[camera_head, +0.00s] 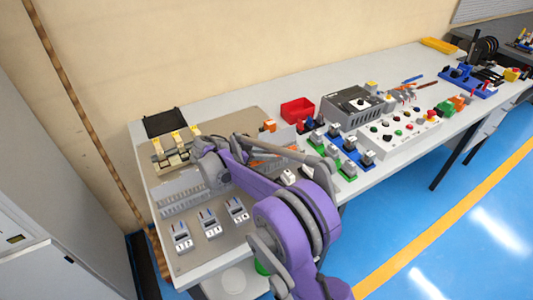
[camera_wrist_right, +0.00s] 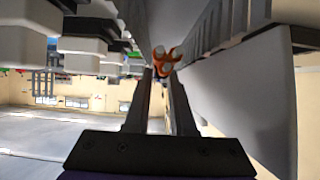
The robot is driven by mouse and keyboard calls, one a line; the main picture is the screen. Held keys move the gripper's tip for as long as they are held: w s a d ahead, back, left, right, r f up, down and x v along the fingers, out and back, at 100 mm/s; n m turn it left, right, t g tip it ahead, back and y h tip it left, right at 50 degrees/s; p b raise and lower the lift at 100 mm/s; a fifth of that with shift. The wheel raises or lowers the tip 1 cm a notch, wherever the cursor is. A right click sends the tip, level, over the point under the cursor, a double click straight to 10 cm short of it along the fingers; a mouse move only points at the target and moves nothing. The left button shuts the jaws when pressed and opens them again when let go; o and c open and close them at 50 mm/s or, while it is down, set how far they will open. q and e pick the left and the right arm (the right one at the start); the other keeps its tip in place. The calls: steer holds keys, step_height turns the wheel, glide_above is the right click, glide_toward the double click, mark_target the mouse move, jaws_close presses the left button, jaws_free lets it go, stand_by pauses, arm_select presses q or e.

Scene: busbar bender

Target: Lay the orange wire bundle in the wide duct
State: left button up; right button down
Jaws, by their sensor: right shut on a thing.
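The orange wire bundle (camera_wrist_right: 167,60) is between the two fingertips of my right gripper (camera_wrist_right: 161,74) in the right wrist view. The fingers are shut on it. Grey slotted duct walls (camera_wrist_right: 222,28) rise close beside the bundle in that view; I cannot tell whether it lies inside the duct or above it. In the head view, a grey slotted duct (camera_head: 180,193) lies on the board at the left, partly covered by my purple right arm. Orange strands (camera_head: 268,146) show just right of my wrist, and the fingertips are hidden there. My left gripper is out of view.
Several grey breakers (camera_head: 209,220) stand in front of the duct, and cream devices (camera_head: 176,147) stand behind it. A red bin (camera_head: 297,111), blue racks (camera_head: 341,151) and a push-button panel (camera_head: 398,127) occupy the table to the right. A black tray (camera_head: 165,122) lies at the back left.

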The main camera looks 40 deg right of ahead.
steer(key=c, duration=0.7)
jaws_free()
steer(key=v, duration=1.1)
steer(key=shift+f+p, duration=0.1)
steer(key=shift+p, duration=0.2)
